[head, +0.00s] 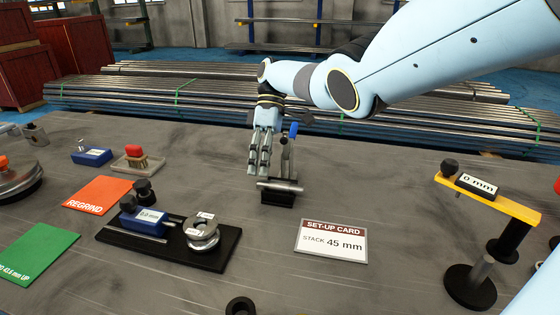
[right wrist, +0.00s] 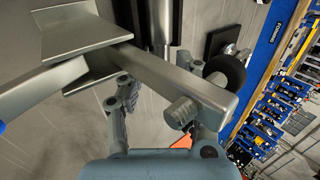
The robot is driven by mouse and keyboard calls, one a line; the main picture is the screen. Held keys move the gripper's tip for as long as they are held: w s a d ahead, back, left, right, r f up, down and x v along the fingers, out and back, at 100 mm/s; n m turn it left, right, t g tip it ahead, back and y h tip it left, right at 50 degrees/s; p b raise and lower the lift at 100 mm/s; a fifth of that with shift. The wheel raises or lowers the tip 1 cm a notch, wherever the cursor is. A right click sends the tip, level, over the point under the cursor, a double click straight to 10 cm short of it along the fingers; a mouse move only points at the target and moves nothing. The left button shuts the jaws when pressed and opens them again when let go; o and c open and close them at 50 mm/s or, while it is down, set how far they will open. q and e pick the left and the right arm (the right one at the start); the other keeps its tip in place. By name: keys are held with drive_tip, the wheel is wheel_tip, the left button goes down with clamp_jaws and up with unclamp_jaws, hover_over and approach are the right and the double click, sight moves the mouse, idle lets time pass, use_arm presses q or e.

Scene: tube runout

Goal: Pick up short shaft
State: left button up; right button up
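A short steel shaft, a light bare cylinder (head: 283,186), lies crosswise on a small black block (head: 277,199) at mid table in the head view. A grey upright clamp with a blue handle (head: 293,130) stands just behind it. My right gripper (head: 259,170) points down beside the clamp, its fingertips just behind and left of the shaft. In the right wrist view the fingers (right wrist: 163,90) stand apart. A grey metal bar with a screw (right wrist: 182,112) crosses the view and hides part of the fingers. I see no grip on the shaft. My left gripper is not in view.
A black fixture plate (head: 215,255) with a blue gauge and metal rings lies front left. A set-up card (head: 331,240) reading "STACK 45 mm" lies right of it. A yellow-arm gauge stand (head: 488,197) is at right. Orange (head: 97,196) and green (head: 38,252) mats lie left.

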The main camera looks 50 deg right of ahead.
drive_tip(key=x, duration=0.2)
drive_tip(key=shift+a+f, duration=0.25)
drive_tip(key=shift+f, duration=0.05)
drive_tip(key=shift+c, duration=0.3)
clamp_jaws()
drive_tip(key=shift+r, duration=0.15)
